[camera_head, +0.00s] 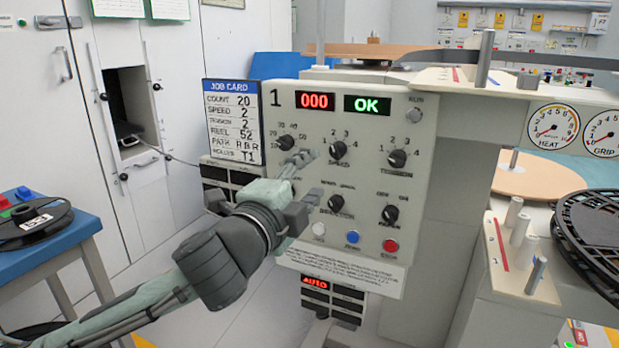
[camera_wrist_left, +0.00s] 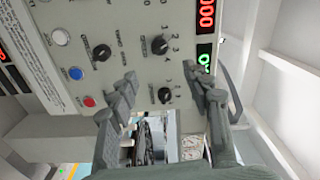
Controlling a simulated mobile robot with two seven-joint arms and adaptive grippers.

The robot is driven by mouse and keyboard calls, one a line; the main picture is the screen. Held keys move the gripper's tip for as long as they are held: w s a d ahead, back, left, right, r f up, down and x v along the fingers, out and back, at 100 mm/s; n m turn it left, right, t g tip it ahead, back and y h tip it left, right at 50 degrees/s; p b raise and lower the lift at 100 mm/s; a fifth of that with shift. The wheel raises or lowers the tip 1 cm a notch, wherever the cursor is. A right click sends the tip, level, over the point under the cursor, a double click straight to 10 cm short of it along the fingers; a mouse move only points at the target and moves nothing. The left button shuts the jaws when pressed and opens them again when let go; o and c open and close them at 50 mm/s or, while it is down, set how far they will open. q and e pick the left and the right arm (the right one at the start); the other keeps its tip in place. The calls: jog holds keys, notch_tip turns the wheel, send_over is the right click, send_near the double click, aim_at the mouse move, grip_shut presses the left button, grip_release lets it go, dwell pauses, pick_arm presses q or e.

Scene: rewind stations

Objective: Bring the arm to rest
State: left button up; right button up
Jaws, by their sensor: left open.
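My left gripper (camera_head: 303,182) is open and empty in front of the control panel (camera_head: 362,270) of station 1. Its two fingers stand apart in the wrist view (camera_wrist_left: 164,92), with panel knobs behind and between them. In the head view the upper finger is near the speed knob (camera_head: 338,150) and the count knob (camera_head: 286,142). Whether a finger touches the panel I cannot tell. My left arm (camera_head: 215,268) reaches up from the lower left. The panel display reads 000 (camera_head: 315,101) in red and OK (camera_head: 367,105) in green. My right gripper is not in view.
A job card (camera_head: 234,123) hangs left of the panel. White, blue and red buttons (camera_head: 391,246) sit low on the panel. A blue table (camera_head: 60,250) with a black reel (camera_head: 38,222) stands left. Gauges (camera_head: 553,124), posts and a black reel (camera_head: 600,235) are right.

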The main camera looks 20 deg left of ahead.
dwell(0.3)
pick_arm(q)
jog(key=s+a+f+n+g+y, duration=0.1)
jog(key=a+f+n+g, duration=0.25)
jog(key=f, duration=0.95)
jog(key=s+a+f+n+g+y, duration=0.15)
jog(key=f+n+g, duration=0.3)
jog(key=f, duration=0.95)
jog(key=s+a+f+n+g, duration=0.2)
jog(key=s+f+n+g, duration=0.5)
jog(key=s+f, duration=1.4)
notch_tip(320, 180, down, 3)
jog(key=shift+f+n, duration=0.1)
jog(key=shift+n, duration=0.2)
jog(key=shift+h, duration=0.25)
